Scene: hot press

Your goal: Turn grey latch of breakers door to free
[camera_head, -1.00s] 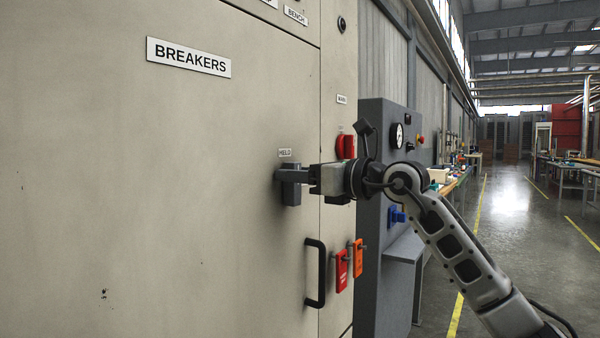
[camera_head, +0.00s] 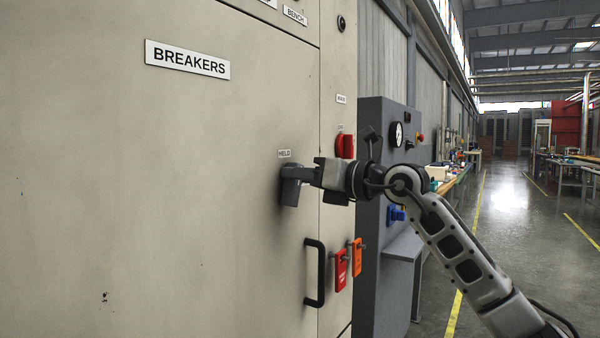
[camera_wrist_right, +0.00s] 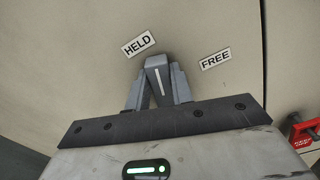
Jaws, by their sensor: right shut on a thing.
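The large beige breakers door (camera_head: 150,180) fills the left of the head view. The grey latch (camera_head: 291,188) sits on it below the HELD label (camera_head: 284,153), near the door's right edge. My right gripper (camera_head: 300,174) is shut on the latch. In the right wrist view the latch (camera_wrist_right: 156,76), with a white line on it, stands between the two grey fingers (camera_wrist_right: 158,90). There the HELD label (camera_wrist_right: 138,44) is up left and the FREE label (camera_wrist_right: 215,59) is up right. The white line points between the two labels. My left gripper is not in view.
A black door handle (camera_head: 315,272) is below the latch. Red (camera_head: 341,270) and orange (camera_head: 356,257) tags hang beside it. A red switch (camera_head: 345,146) is above right. A grey machine (camera_head: 385,170) with a gauge stands beyond the cabinet. The aisle at right is open.

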